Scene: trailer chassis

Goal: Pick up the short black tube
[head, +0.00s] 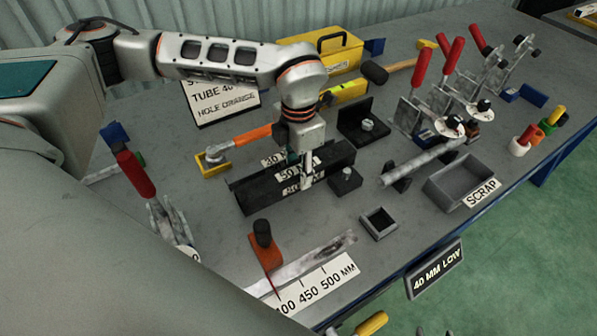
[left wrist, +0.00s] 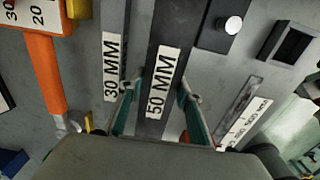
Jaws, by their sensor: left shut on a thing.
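A black tube labelled 50 MM (left wrist: 166,60) lies between the two fingers of my left gripper (left wrist: 160,92), which is shut on it. In the head view the same gripper (head: 305,180) points down at the black bars in the middle of the table and covers part of them. A second black bar labelled 30 MM (left wrist: 113,60) lies beside it, to the left in the left wrist view. A short, square, hollow dark piece (head: 379,222) sits apart on the table to the right. I cannot tell if the held tube is lifted. My right gripper is out of view.
A black block with a knob (head: 345,180) stands close to the right of the bars. An orange-handled tool (head: 240,137) lies to their left. A grey scrap bin (head: 460,180) and several red-handled clamps (head: 450,60) stand at the right. A ruler strip (head: 315,290) lies in front.

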